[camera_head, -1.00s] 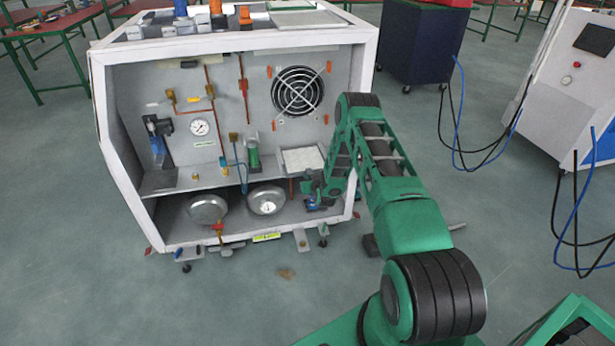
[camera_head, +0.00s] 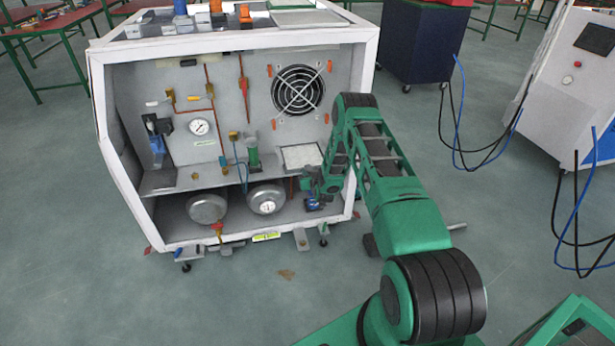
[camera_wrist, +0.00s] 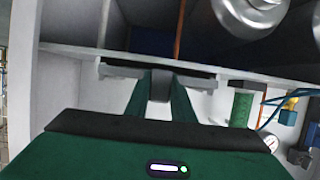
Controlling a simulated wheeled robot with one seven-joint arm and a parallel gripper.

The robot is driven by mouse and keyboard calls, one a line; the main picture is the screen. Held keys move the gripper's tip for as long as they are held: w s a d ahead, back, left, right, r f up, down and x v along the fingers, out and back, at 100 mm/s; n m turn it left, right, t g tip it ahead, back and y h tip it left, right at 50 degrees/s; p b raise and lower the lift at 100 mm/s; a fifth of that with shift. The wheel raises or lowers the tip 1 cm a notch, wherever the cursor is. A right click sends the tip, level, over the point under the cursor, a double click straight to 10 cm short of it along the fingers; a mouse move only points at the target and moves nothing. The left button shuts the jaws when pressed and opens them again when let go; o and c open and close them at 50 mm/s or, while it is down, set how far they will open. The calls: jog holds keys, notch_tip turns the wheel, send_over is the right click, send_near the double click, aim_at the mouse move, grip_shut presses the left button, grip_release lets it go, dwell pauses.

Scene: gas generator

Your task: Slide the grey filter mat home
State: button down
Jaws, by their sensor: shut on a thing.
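The grey filter mat (camera_head: 301,156) is a pale flat panel at the right of the open cabinet, at shelf height below the fan. My gripper (camera_head: 314,186) is at its front side, partly hidden by my own arm links. In the wrist view my gripper (camera_wrist: 160,90) has two green fingers shut on a grey grip piece, in front of a dark slot (camera_wrist: 185,68) between two pale brackets. I take this piece to be part of the mat. How deep the mat sits in the slot is hard to tell.
The white cabinet (camera_head: 97,120) has a frame close around my arm at its right edge. A green cylinder (camera_head: 253,158) and gauge (camera_head: 199,127) stand left of the mat. Two round tanks (camera_head: 267,199) lie below the shelf. The floor in front is mostly clear.

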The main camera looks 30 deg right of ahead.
jog(key=c, duration=1.7)
grip_release()
jog(key=shift+s+a+f, duration=0.1)
jog(key=shift+s+f, duration=0.4)
jog(key=shift+f, duration=0.25)
jog(key=shift+c, duration=0.2)
jog(key=o, duration=0.3)
jog(key=shift+w+f, duration=0.1)
jog(key=shift+w+r, duration=0.1)
jog(key=shift+r, duration=0.1)
jog(key=v, duration=1)
jog(key=shift+s+r, duration=0.15)
jog(key=shift+s, duration=0.15)
